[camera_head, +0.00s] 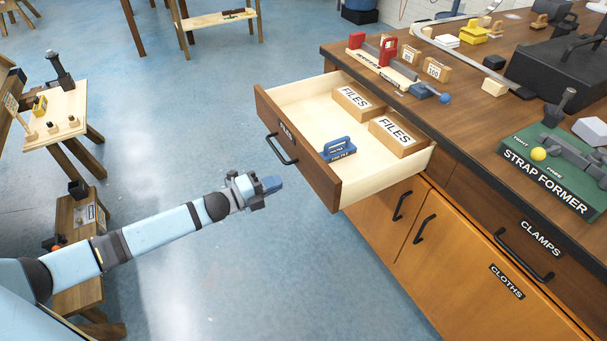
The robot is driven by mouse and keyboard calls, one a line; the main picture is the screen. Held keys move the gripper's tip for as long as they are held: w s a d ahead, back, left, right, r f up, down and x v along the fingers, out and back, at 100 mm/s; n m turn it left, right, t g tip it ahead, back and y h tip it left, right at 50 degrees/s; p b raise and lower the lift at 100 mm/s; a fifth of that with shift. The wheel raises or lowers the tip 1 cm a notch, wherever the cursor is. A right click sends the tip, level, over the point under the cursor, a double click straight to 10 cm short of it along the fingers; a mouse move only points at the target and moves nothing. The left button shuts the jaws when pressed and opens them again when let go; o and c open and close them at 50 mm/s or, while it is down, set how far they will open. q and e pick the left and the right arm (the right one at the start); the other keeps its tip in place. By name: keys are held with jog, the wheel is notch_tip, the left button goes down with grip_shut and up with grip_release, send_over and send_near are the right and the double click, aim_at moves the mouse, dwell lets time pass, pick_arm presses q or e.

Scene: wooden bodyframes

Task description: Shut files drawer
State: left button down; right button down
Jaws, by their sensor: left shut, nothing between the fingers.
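The files drawer (298,160) stands pulled out of the wooden workbench, with a dark front panel, a black handle (281,149) and a "FILES" label. Inside lie two wooden boxes marked FILES, one farther back (356,101) and one at the right (398,137), and a blue tool (338,149) close to the front panel. My left gripper (276,184) is shut and empty, in front of the drawer front and below the handle in the picture; it appears apart from the handle. My right gripper is not in view.
The workbench top (462,98) holds a red-handled tool (388,52), a green STRAP FORMER (555,170) and several blocks. The CLAMPS drawer (520,247) and CLOTHS door (490,275) are shut. Small wooden stands (62,115) are at the left. The blue floor (200,100) between is clear.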

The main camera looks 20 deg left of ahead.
aim_at(309, 170)
pick_arm(q)
jog(key=x, duration=0.8)
jog(key=shift+w+d, duration=0.1)
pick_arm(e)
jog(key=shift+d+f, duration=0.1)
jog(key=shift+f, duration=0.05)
